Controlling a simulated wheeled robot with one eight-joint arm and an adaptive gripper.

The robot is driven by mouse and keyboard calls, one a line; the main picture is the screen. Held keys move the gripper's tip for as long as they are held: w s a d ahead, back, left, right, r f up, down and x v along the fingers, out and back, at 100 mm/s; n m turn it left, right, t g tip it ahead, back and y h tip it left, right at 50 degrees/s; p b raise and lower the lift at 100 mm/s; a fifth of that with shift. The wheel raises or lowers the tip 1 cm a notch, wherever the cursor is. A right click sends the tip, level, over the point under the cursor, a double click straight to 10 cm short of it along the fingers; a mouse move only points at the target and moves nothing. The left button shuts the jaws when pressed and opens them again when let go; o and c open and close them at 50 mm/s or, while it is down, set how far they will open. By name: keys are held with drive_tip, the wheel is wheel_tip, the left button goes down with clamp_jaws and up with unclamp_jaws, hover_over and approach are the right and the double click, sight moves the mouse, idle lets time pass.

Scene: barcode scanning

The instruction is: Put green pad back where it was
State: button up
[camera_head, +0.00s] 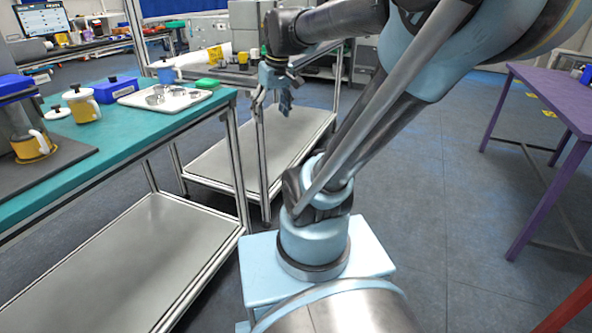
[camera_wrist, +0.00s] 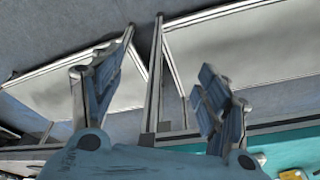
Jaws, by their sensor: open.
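A small green pad (camera_head: 207,84) lies on the teal table (camera_head: 150,135), at the back edge of the white tray and close to the table's right end. My gripper (camera_head: 271,100) is open and empty, off the right end of the table and to the right of the pad. In the wrist view its two fingers (camera_wrist: 166,60) are spread apart with nothing between them. The pad does not show in the wrist view.
The white tray (camera_head: 178,107) holds several small metal dishes. A blue box (camera_head: 116,91), a yellow-and-white mug (camera_head: 82,104) and a machine (camera_head: 25,125) stand to its left. Metal lower shelves (camera_head: 130,255) lie beneath. A purple table (camera_head: 555,95) stands at right; open floor lies between.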

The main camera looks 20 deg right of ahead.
drive_tip(key=s+d+f+m+h, duration=0.1)
drive_tip(key=s+d+f+m, duration=0.2)
drive_tip(key=s+f, duration=1)
drive_tip(key=shift+d+f+m, duration=0.4)
drive_tip(key=shift+d+f, duration=0.15)
drive_tip(key=shift+d, duration=0.3)
